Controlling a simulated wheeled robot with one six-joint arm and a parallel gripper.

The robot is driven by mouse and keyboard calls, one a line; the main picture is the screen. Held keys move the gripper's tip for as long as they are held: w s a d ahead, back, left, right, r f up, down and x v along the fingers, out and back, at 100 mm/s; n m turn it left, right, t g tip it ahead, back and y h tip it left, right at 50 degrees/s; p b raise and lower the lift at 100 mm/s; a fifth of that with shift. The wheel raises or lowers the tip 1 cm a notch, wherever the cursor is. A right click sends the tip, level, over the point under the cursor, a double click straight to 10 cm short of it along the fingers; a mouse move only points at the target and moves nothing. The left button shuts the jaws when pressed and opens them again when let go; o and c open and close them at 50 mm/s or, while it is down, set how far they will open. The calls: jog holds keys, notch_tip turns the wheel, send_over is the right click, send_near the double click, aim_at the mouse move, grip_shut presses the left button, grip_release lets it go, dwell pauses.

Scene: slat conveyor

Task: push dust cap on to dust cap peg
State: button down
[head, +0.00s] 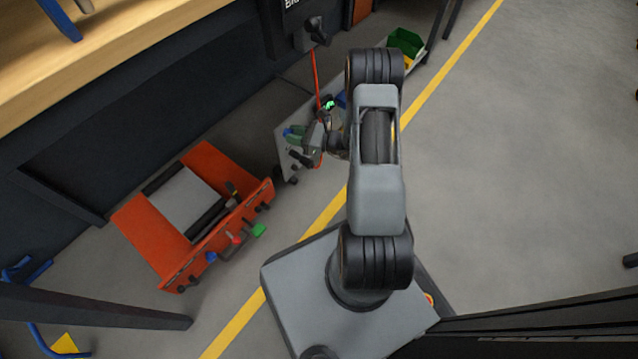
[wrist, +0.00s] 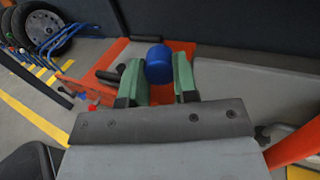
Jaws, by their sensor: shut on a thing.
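The blue dust cap (wrist: 158,65) is a short round cylinder. In the wrist view it sits between the two green fingers of my gripper (wrist: 160,76), which is shut on it, near the fingertips. In the head view my gripper (head: 294,134) is at the end of my arm, up and right of the orange slat conveyor (head: 141,229), and the cap is too small there to make out. Several small coloured and black fittings line the conveyor's right side, among them a red one (head: 237,239) and a green one (head: 259,230). I cannot tell which is the dust cap peg.
A light cart (head: 288,119) stands behind my gripper, with a green bin (head: 405,41) at its far end. A dark bench with a wooden top (head: 110,60) runs along the left. Grey floor with a yellow line (head: 330,212) is open to the right.

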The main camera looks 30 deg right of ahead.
jog(key=s+d+f+m+t+h, duration=0.1)
jog(key=d+f+h, duration=0.1)
jog(key=f, duration=0.9)
jog(key=s+d+f+m+t+h+b, duration=0.1)
jog(key=d+f+m+t+h, duration=0.1)
jog(key=f, duration=0.9)
jog(key=s+d+f+m+t+h+b, duration=0.1)
jog(key=d+f, duration=0.2)
jog(key=f, duration=0.8)
jog(key=shift+d+m+h, duration=0.3)
jog(key=shift+d+h, duration=0.1)
jog(key=shift+w+f, duration=0.2)
jog(key=shift+w, duration=0.05)
jog(key=shift+b+x, duration=0.5)
jog(key=shift+x, duration=3.35)
jog(key=shift+x, duration=0.8)
jog(key=c, duration=0.8)
grip_release()
jog(key=shift+r, duration=0.15)
jog(key=shift+d, duration=0.15)
